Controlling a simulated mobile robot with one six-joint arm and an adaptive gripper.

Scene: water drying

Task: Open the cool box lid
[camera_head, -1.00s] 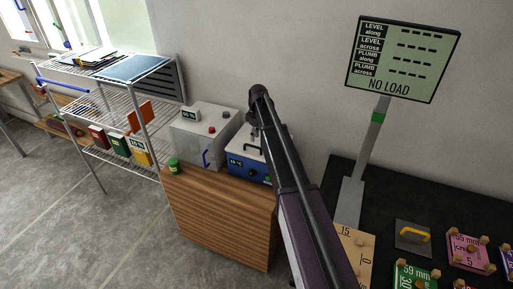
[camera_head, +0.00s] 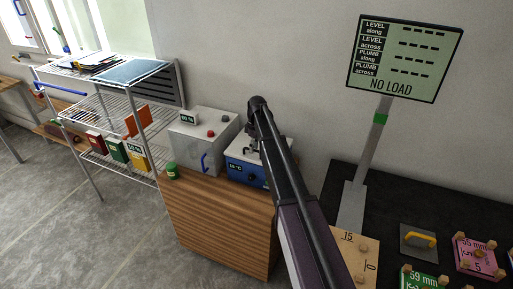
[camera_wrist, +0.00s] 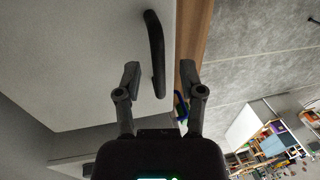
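The cool box (camera_head: 248,174) is a blue box with a small temperature display on its front. It stands at the right end of the wooden cabinet top, partly behind my arm. Its pale grey lid (camera_head: 235,149) lies shut on top. In the wrist view the lid (camera_wrist: 85,55) fills the left side, and its dark bar handle (camera_wrist: 155,50) stands out from it. My gripper (camera_wrist: 161,72) is open, with one finger on each side of the handle's near end. I see no clear contact. In the head view the gripper and handle overlap and are hard to separate.
A pale grey box (camera_head: 203,138) with a blue handle stands close to the left of the cool box. A green jar (camera_head: 173,172) sits at the front edge of the wooden cabinet (camera_head: 220,225). A wall is close behind. A dark table with blocks is at the right.

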